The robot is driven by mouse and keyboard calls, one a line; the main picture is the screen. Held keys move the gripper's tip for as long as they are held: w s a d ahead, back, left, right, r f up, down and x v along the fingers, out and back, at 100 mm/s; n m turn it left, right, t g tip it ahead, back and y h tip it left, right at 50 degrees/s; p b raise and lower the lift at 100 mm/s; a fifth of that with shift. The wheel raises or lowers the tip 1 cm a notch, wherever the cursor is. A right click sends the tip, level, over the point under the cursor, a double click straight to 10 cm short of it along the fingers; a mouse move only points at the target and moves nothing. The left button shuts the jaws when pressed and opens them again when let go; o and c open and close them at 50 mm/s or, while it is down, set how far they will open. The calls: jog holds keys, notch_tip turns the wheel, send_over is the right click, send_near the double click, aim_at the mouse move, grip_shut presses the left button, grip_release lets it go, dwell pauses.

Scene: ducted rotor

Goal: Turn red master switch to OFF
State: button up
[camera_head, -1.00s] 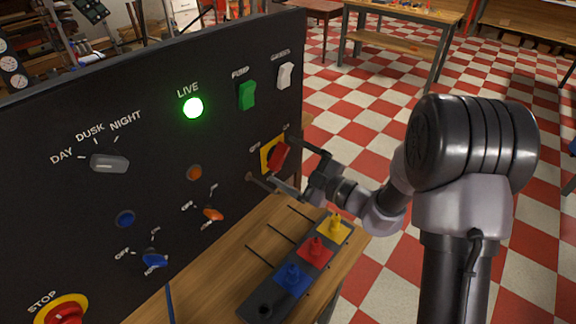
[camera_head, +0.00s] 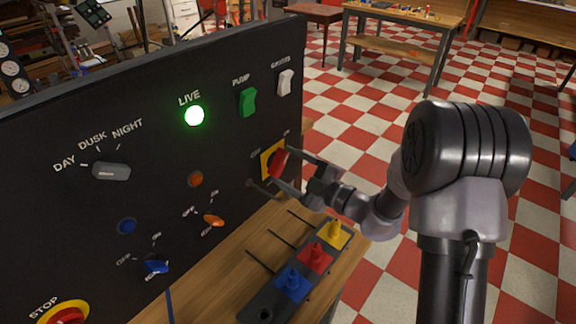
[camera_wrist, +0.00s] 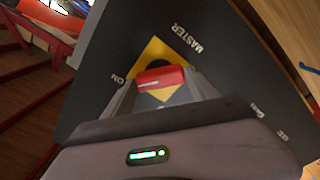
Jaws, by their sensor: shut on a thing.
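The red master switch (camera_head: 279,163) sits on a yellow plate (camera_head: 266,163) at the lower right of the dark panel (camera_head: 225,150). In the wrist view the red handle (camera_wrist: 160,78) shows in front of its yellow plate (camera_wrist: 152,53), with the words MASTER and ON beside it. My gripper (camera_head: 284,172) is at the switch, its fingers on either side of the red handle and shut on it. In the wrist view the fingers (camera_wrist: 160,90) reach to both ends of the handle. The green LIVE lamp (camera_head: 194,115) is lit.
A green pump switch (camera_head: 248,102) and a white switch (camera_head: 285,83) are above the master switch. A rack with yellow (camera_head: 337,235), red (camera_head: 315,258) and blue (camera_head: 293,285) pieces stands on the wooden bench below my gripper. Thin rods stick out beside it.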

jog(key=n+p, duration=0.2)
jog(key=n, duration=0.2)
jog(key=shift+r, duration=0.1)
jog(key=n+p, duration=0.1)
jog(key=n, duration=0.3)
jog(key=shift+n, duration=0.4)
jog(key=n, duration=0.4)
jog(key=shift+n+b, duration=0.65)
jog(key=shift+n, duration=1.35)
jog(key=o, duration=1.4)
jog(key=shift+c, duration=0.2)
jog(key=p+v, duration=0.2)
jog(key=v, duration=1.5)
jog(key=shift+d+p, duration=0.2)
jog(key=shift+p, duration=0.15)
